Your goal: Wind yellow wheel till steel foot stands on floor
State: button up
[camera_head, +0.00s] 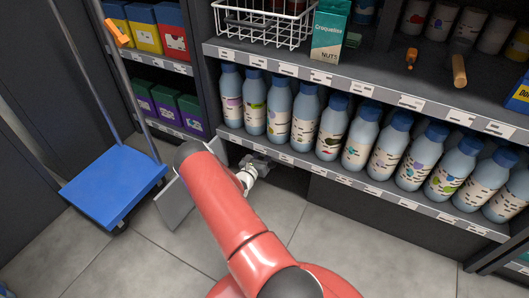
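My red arm reaches down and forward to the gap below the lowest shelf at the left end. My gripper (257,164) is at that dark opening, under the shelf edge. It is small and partly in shadow, and its fingers cannot be made out as open or shut. I cannot see a yellow wheel or a steel foot; the inside of the opening is dark and partly behind my arm. A light grey panel (176,207) stands tilted at the left of the opening, partly hidden by my arm.
A blue flat trolley (114,184) with a tall handle stands on the floor at the left. Several blue-capped bottles (304,116) line the lower shelf (355,181) above my gripper. Tiled floor (340,235) is clear in front of the shelf.

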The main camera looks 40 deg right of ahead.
jog(key=m, duration=0.3)
jog(key=o, duration=0.5)
jog(key=p+v, duration=0.1)
jog(key=v, duration=0.4)
jog(key=shift+p, duration=0.35)
dwell(0.4)
